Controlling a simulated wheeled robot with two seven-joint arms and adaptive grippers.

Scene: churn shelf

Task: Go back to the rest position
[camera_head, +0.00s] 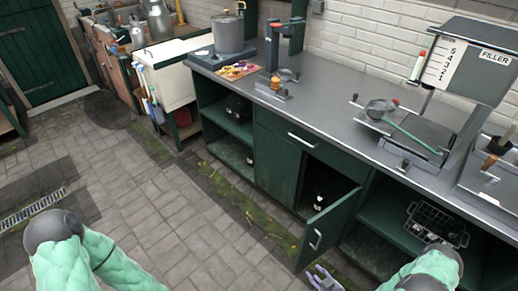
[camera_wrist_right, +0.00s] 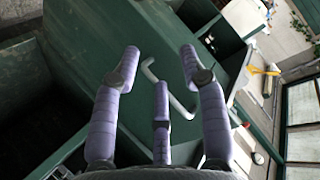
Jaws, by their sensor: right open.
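My right gripper (camera_head: 324,279) shows at the bottom edge of the head view, close by the lower end of an open green cabinet door (camera_head: 329,227). In the right wrist view its purple fingers (camera_wrist_right: 161,62) are spread and nothing is held between them. The door's pale handle (camera_wrist_right: 168,88) shows between and beyond the fingers there; I cannot tell how far off it is. The handle also shows in the head view (camera_head: 316,239). My left arm comes in at the bottom left of the head view; its gripper is out of view.
A long grey counter (camera_head: 325,110) runs along the brick wall, bearing a pot (camera_head: 228,35) and a filler (camera_head: 468,66). A wire basket (camera_head: 436,226) sits in the open shelf right of the door. The paved floor (camera_head: 165,215) left of the cabinets is clear.

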